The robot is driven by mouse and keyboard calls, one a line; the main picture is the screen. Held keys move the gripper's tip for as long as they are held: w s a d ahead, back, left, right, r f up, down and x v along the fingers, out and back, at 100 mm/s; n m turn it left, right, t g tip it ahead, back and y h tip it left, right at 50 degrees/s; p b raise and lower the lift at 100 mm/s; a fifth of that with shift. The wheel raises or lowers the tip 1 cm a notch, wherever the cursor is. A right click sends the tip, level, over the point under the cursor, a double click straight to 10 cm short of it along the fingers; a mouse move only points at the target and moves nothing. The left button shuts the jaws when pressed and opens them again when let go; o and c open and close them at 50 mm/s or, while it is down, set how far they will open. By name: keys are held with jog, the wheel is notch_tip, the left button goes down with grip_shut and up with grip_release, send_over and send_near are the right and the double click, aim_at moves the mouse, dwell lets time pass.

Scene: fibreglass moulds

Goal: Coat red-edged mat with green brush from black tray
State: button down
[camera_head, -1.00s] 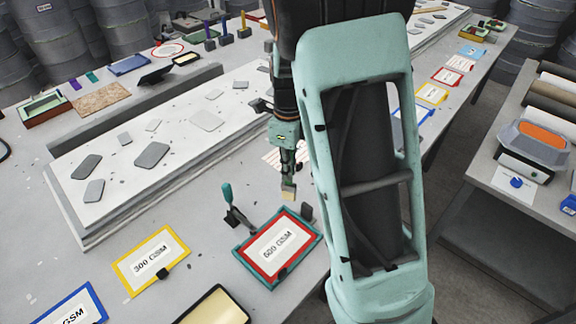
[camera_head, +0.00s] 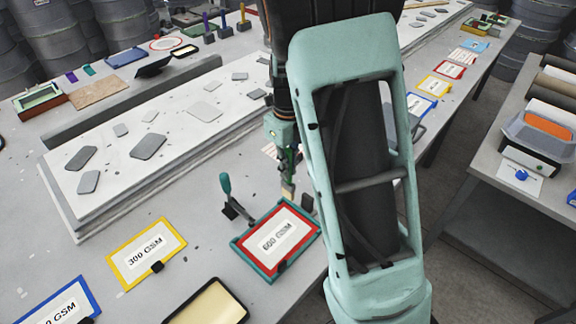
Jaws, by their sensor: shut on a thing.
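The red-edged mat (camera_head: 296,228), marked 600 GSM, lies flat in a teal frame (camera_head: 250,266) on the near bench. My gripper (camera_head: 286,155) is beyond the mat's far edge in the picture and is shut on the green brush (camera_head: 288,174). The brush points down, its pale bristle end close to the far corner of the frame. I cannot tell whether the bristles touch anything. My arm hides part of the gripper and the bench to the right. A black tray (camera_head: 243,309) with a tan filling is at the bottom edge, partly cut off.
A teal-handled clamp (camera_head: 226,188) stands at the frame's far left side, and a dark block (camera_head: 307,203) at its far right. A yellow-edged 300 GSM mat (camera_head: 122,254) and a blue-edged mat (camera_head: 88,293) lie left. A long pale slab (camera_head: 190,125) with grey patches lies behind.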

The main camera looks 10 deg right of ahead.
jog(key=shift+f, duration=0.1)
dwell(0.3)
jog(key=n, duration=0.4)
jog(key=shift+s+f, duration=0.1)
jog(key=shift+s, duration=0.1)
jog(key=n, duration=0.3)
jog(key=shift+s+f+n, duration=0.1)
jog(key=shift+s+n, duration=0.1)
jog(key=shift+n, duration=0.2)
jog(key=n, duration=0.7)
jog(key=shift+s+f, duration=0.2)
jog(key=shift+s, duration=0.1)
jog(key=n, duration=0.9)
jog(key=s+n, duration=0.1)
jog(key=n, duration=0.4)
jog(key=shift+s+f+n, duration=0.1)
jog(key=shift+f+n, duration=0.2)
jog(key=shift+f, duration=0.05)
